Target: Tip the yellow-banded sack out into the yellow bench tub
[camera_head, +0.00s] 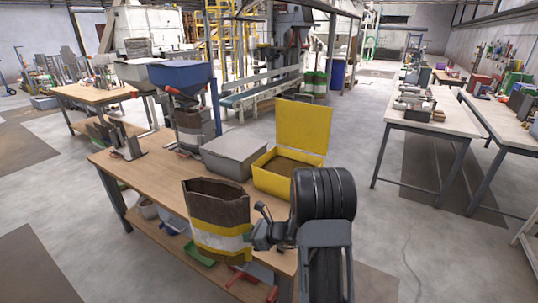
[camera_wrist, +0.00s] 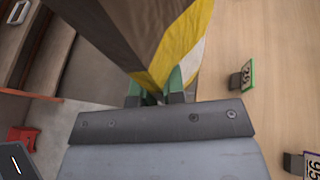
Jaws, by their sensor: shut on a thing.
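The brown sack (camera_head: 219,212) has yellow and white bands and an open top; its contents cannot be made out. It stands about upright at the bench's near side, left of the yellow tub; I cannot tell whether its base touches the bench. My gripper (camera_head: 252,236) is shut on the sack's right side, at the banded part. In the wrist view the green fingertips (camera_wrist: 155,94) pinch the yellow-banded sack (camera_wrist: 165,40). The yellow bench tub (camera_head: 270,180) sits on the bench with its lid (camera_head: 302,125) raised at the back. Its inside looks brown.
A closed grey tub (camera_head: 228,157) sits left of the yellow tub on the wooden bench (camera_head: 130,165). A blue hopper (camera_head: 180,75) stands behind, with another sack (camera_head: 192,128) under it. Small tagged holders (camera_wrist: 240,77) stand on the bench.

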